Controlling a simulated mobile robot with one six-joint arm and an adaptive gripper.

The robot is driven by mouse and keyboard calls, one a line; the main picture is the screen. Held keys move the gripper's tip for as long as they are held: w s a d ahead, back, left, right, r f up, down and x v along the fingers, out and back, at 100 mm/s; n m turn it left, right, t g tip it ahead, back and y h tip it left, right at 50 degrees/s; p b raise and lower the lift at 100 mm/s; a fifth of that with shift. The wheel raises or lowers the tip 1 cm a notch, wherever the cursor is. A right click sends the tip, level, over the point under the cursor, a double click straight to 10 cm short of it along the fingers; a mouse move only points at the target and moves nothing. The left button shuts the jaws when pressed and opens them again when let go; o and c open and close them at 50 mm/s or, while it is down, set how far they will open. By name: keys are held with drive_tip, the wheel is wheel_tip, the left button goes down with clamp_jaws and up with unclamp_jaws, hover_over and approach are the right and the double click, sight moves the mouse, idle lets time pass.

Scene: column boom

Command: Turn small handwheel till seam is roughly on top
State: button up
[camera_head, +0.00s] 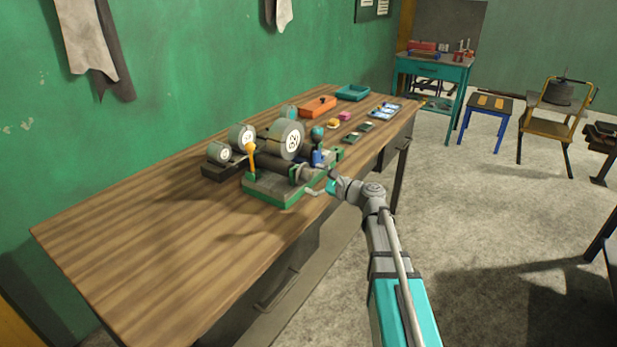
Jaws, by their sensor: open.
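A small machine with a green base (283,196) stands on the wooden workbench, near its front edge. A small grey round part at its near end, seemingly the small handwheel (298,173), faces the front of the bench. Its seam is too small to make out. A large grey wheel with a pale marked face (286,140) sits higher on the machine. My gripper (314,192) is at the bench's front edge, just right of and below the small handwheel. It is open, and it appears empty. I cannot tell whether it touches the machine.
A yellow-orange lever (250,158) and smaller round dials (220,152) stand left of the large wheel. Behind lie an orange box (318,107), a teal tray (353,92) and small parts. The left of the workbench (150,245) is clear.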

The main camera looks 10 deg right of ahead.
drive_tip(key=shift+x, duration=1)
drive_tip(key=c, duration=1.1)
drive_tip(key=shift+c, duration=0.2)
